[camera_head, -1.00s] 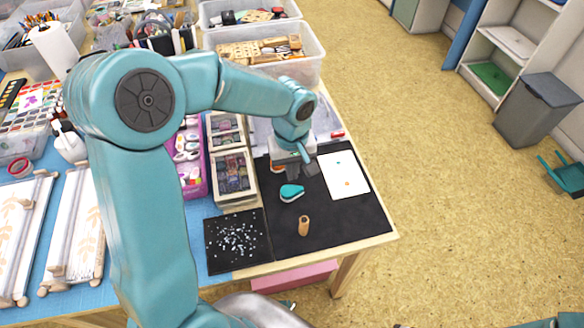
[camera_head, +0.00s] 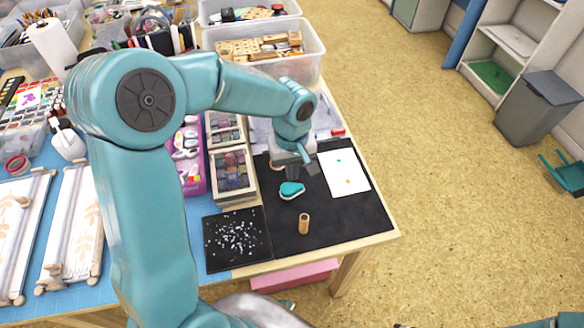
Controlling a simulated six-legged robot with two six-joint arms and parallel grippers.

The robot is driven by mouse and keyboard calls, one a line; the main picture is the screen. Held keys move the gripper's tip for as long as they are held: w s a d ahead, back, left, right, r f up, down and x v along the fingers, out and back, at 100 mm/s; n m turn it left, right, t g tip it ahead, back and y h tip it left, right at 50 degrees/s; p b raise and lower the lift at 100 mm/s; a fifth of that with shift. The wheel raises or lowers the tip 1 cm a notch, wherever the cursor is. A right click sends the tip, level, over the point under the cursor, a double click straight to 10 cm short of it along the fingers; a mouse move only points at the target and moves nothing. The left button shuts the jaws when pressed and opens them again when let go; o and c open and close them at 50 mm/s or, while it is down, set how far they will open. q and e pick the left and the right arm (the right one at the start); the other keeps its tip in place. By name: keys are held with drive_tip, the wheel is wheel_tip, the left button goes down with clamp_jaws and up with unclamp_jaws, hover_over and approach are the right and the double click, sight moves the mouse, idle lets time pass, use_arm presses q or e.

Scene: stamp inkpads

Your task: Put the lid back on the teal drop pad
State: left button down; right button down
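The teal drop pad (camera_head: 292,190), a small teal drop shape with a paler edge, lies on the black mat (camera_head: 345,222). My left gripper (camera_head: 294,174) is just behind and above it, pointing down, with its dark fingers apart on either side. No separate lid can be made out; I cannot tell whether the teal piece is the lid, the pad or both. The gripper hides part of the mat behind it. My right gripper is not in view.
A small wooden stamp (camera_head: 304,223) stands in front of the pad. A white card (camera_head: 344,171) with small marks lies to the right. A black sheet with pale specks (camera_head: 237,238) and boxes of colour pads (camera_head: 233,173) are to the left. The mat's front right is clear.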

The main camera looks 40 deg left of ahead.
sight(292, 187)
use_arm(q)
drive_tip(key=shift+f+b, duration=1.85)
drive_tip(key=shift+f, duration=0.35)
drive_tip(key=shift+r, duration=0.1)
wheel_tip(292, 187, up, 7)
drive_tip(key=p, duration=0.5)
drive_tip(key=shift+s, duration=0.1)
idle(0.4)
